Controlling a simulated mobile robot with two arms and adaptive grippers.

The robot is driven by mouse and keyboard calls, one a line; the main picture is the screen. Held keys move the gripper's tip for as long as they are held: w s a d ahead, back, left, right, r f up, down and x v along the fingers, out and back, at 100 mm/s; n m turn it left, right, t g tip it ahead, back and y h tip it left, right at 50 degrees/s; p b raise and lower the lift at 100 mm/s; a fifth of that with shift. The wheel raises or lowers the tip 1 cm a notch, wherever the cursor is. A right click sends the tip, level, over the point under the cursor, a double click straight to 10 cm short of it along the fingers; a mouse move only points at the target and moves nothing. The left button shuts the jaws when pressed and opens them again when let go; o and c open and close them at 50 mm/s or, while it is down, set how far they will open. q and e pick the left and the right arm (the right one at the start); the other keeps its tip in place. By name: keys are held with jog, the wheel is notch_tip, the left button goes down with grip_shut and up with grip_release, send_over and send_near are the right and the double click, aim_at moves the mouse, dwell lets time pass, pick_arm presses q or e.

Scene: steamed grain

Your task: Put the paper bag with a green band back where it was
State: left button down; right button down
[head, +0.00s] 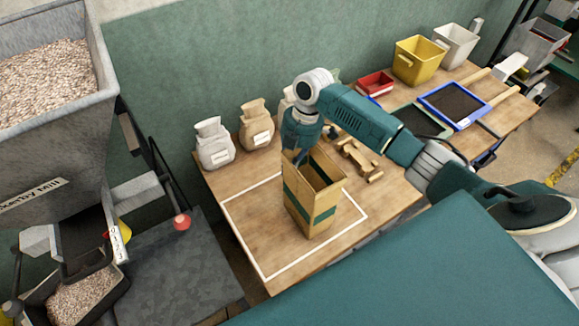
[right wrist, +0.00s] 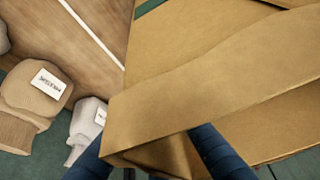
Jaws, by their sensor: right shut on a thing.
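The open brown paper bag with a green band (head: 322,205) is upright over the right part of a white square outline (head: 243,242) on the wooden table. I cannot tell whether its base touches the table. My right gripper (head: 297,155) points down at the bag's back left rim and is shut on it. In the right wrist view, the bag (right wrist: 215,85) fills the right side, and its rim is pinched between the two dark fingers of my right gripper (right wrist: 155,152). My left gripper is not in view.
A whitish sack (head: 214,145) and a tan sack (head: 257,128) stand behind the outline, with another partly hidden by my arm. Wooden pieces (head: 360,158) lie right of the bag. A red bin (head: 375,84), yellow bin (head: 418,62) and blue-framed tray (head: 455,105) are farther right. The outline's left part is clear.

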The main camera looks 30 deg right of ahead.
jog(key=shift+f, duration=0.25)
jog(key=c, duration=1.8)
grip_release()
jog(key=shift+c, duration=0.2)
jog(key=shift+r, duration=0.1)
